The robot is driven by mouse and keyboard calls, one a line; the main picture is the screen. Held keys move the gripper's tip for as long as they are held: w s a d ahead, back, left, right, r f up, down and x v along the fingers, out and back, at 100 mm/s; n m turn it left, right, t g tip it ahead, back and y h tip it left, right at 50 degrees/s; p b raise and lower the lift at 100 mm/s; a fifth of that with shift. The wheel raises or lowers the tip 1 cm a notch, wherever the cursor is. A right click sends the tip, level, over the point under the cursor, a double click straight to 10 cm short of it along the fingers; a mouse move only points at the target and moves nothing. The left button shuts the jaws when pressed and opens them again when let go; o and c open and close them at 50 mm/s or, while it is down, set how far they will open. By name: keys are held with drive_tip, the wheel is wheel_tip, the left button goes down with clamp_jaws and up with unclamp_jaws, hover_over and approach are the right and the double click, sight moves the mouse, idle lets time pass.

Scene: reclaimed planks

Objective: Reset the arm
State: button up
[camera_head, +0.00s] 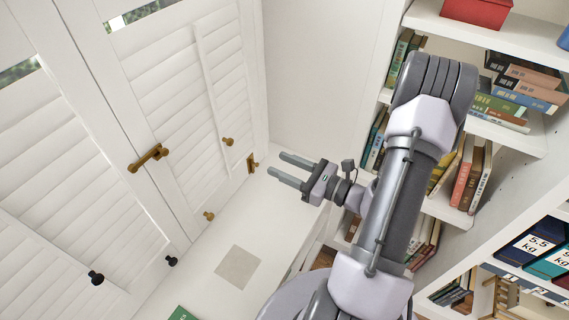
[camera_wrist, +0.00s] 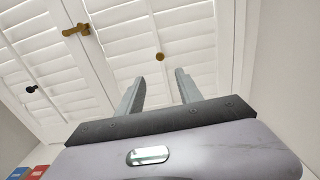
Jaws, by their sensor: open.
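My gripper (camera_head: 286,171) is open and empty in the head view, at the end of my raised arm. Its two grey fingers point left toward white louvred shutters. In the wrist view the gripper (camera_wrist: 160,92) shows its two fingers apart, with nothing between them. The louvred shutters (camera_wrist: 170,45) lie beyond the fingertips. No contact with anything shows.
White louvred shutters (camera_head: 180,75) with a brass handle (camera_head: 148,158) fill the left. A white bookshelf (camera_head: 480,130) with books stands at right, partly behind my arm. A beige square (camera_head: 238,267) lies on the white surface below the shutters. A red box (camera_head: 477,11) sits on the top shelf.

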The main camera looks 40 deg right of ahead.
drive_tip(key=shift+s, duration=0.15)
drive_tip(key=s+a+r+n+g+y, duration=0.1)
drive_tip(key=a+r+n+g+y, duration=0.2)
drive_tip(key=a+n+g, duration=0.4)
drive_tip(key=s+a+r+n+g+y, duration=0.25)
drive_tip(key=a+r+n, duration=0.2)
drive_tip(key=a, duration=0.55)
drive_tip(key=s+a+n+g+h+b, duration=0.2)
drive_tip(key=s+a+n+g+h, duration=0.2)
drive_tip(key=s+a+n+g, duration=0.3)
wheel_tip(320, 180, up, 6)
drive_tip(key=s+d+n+t+h, duration=0.2)
drive_tip(key=n+t+h, duration=0.3)
drive_tip(key=n, duration=0.3)
drive_tip(key=shift+s+d+r+n+t+h, duration=0.2)
drive_tip(key=shift+s+n+t+h, duration=0.15)
drive_tip(key=shift+h, duration=0.3)
